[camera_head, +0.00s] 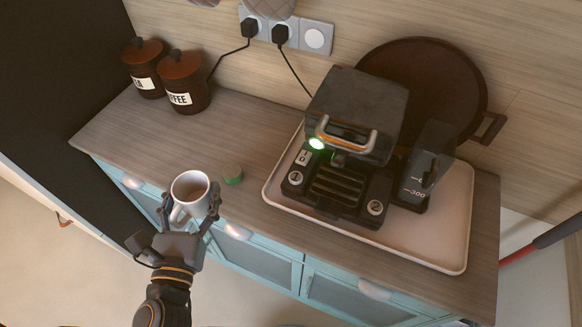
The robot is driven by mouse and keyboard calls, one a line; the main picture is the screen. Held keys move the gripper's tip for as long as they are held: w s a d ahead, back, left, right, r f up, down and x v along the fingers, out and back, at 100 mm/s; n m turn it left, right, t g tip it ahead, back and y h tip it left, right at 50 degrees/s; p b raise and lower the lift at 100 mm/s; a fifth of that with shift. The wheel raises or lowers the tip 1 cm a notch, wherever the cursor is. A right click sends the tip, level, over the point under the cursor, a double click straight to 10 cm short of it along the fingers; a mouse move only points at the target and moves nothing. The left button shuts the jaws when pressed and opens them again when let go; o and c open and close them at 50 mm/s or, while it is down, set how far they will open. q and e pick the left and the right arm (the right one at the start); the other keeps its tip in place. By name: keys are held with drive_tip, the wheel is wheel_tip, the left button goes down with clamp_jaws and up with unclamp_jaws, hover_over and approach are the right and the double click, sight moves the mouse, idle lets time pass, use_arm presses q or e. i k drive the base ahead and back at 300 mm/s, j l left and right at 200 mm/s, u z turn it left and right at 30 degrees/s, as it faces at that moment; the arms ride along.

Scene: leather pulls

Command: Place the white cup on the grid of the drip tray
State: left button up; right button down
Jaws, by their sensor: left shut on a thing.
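The white cup (190,187) is upright at the counter's front edge, left of the coffee machine (352,115). A dark band shows inside it. My left gripper (190,208) is shut on the cup, with a finger on each side near the handle. Whether the cup's base touches the counter is hidden. The drip tray's slotted grid (337,187) is at the machine's front, below the spout, between buttons marked 1 and 2. Nothing stands on it. My right gripper is not in view.
Two brown jars (183,82) stand at the back left. The counter (120,135) is clear at left.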

sight(333, 188)
drive_tip(key=k+l+z, duration=0.15)
drive_tip(key=z, duration=0.25)
drive_tip(key=k+l+z, duration=0.2)
drive_tip(key=z, duration=0.6)
drive_tip(key=k, duration=0.05)
